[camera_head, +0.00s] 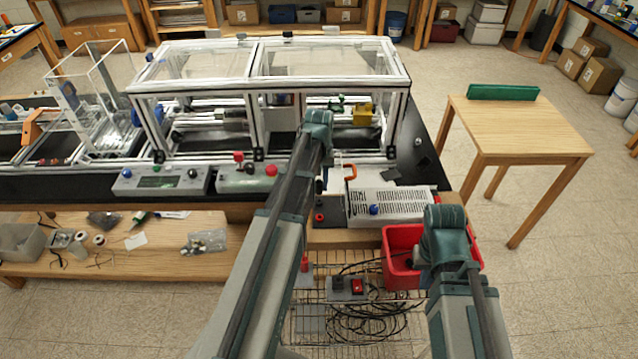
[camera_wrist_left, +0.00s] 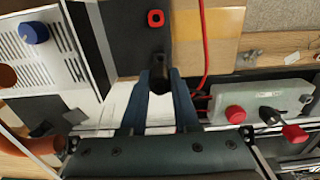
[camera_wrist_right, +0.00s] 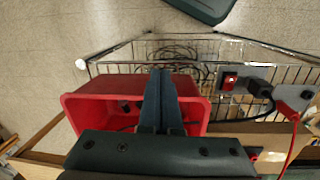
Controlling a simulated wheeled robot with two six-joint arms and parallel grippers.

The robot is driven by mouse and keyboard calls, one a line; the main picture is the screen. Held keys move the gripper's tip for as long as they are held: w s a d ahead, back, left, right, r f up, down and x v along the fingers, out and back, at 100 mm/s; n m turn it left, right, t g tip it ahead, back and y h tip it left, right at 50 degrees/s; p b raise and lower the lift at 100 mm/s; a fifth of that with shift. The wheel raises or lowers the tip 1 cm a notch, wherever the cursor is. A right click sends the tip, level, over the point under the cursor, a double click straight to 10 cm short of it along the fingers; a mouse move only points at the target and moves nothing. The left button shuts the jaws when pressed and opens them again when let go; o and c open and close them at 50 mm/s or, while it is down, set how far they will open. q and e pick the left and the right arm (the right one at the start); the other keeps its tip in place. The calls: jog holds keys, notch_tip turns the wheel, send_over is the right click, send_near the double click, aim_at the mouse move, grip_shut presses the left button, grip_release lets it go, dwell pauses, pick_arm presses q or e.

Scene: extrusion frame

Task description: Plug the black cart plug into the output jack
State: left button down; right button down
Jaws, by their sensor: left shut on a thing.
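A dark panel (camera_wrist_left: 130,35) beside the white vented box carries a red-ringed jack (camera_wrist_left: 155,18); the same red jack shows in the head view (camera_head: 320,216). My left gripper (camera_wrist_left: 162,80) is over this panel, its fingers closed on a small black piece (camera_wrist_left: 161,62), which looks like the black plug. It lies in line below the red jack. Against the dark panel I cannot tell whether it touches or enters a black jack. In the head view my left arm partly covers this spot. My right gripper (camera_wrist_right: 160,75) is shut and empty above the red bin (camera_wrist_right: 85,105).
The vented box (camera_head: 390,205) has a blue knob. A red cable (camera_wrist_left: 203,50) runs close beside my left fingers. A control box with red buttons (camera_wrist_left: 255,100) stands nearby. A wire shelf below holds black cables (camera_head: 360,320) and a power strip with a red switch (camera_wrist_right: 230,80).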

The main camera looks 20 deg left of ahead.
aim_at(319, 191)
pick_arm(q)
jog(key=shift+f+b, duration=1.35)
jog(key=shift+f, duration=0.4)
jog(key=shift+f+b, duration=0.25)
jog(key=shift+b, duration=0.05)
dwell(0.5)
jog(key=c, duration=0.6)
grip_release()
jog(key=shift+r, duration=0.15)
notch_tip(319, 191, up, 14)
jog(key=p, duration=1.4)
jog(key=shift+f, duration=0.2)
jog(key=shift+f, duration=0.1)
